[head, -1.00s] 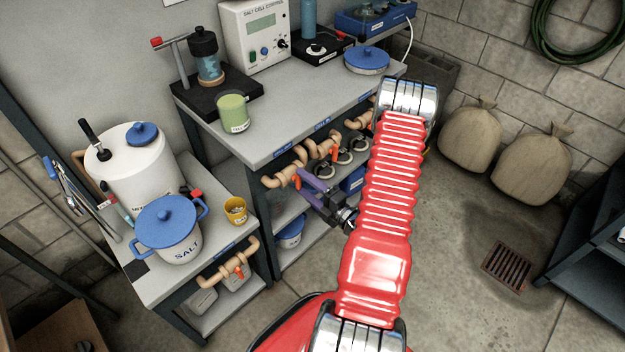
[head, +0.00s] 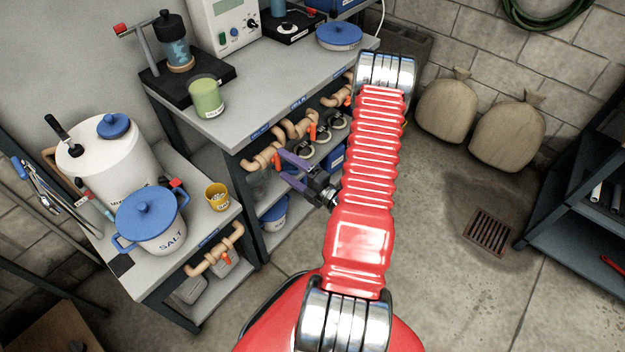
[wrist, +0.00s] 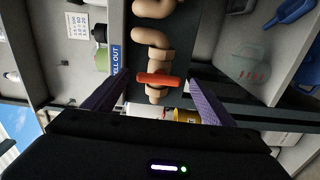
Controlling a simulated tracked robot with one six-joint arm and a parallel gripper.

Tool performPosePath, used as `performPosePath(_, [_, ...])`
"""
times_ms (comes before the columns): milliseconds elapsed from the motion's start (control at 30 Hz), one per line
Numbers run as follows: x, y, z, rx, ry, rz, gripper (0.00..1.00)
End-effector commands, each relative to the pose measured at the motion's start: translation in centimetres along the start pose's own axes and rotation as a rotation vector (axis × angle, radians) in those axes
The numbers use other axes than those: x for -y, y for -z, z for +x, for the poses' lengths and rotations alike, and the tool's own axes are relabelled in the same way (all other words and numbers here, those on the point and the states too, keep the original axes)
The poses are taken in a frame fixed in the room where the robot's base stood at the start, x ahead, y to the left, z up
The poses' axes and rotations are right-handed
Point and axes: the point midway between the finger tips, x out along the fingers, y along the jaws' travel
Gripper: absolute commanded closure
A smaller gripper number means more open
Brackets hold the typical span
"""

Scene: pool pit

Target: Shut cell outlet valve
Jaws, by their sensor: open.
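The cell outlet valve has an orange handle (wrist: 158,79) on a tan pipe (wrist: 152,42), beside a blue label reading "ELL OUT" (wrist: 116,62) in the wrist view. The handle lies crosswise to the pipe. My gripper (head: 279,164) is open, with purple fingers. In the wrist view one finger is on each side of the handle, with gaps showing, and nothing is held. In the head view the valve's pipe (head: 262,160) is the nearest of the row under the bench edge, and the fingers partly cover its handle.
More orange-handled valves (head: 312,131) line the bench (head: 225,125) front. A lower side table (head: 150,285) carries a salt pot (head: 155,228) and a yellow cup (head: 216,196). Open floor with a drain grate (head: 488,232) lies right of my arm.

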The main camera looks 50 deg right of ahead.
Motion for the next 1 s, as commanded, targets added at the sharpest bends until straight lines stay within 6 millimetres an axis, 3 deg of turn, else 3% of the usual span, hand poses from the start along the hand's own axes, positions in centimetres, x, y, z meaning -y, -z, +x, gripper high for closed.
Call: performPosePath(1000, [0.1, -0.1, -11.2, 0.005, 0.0, 0.003, 0.22])
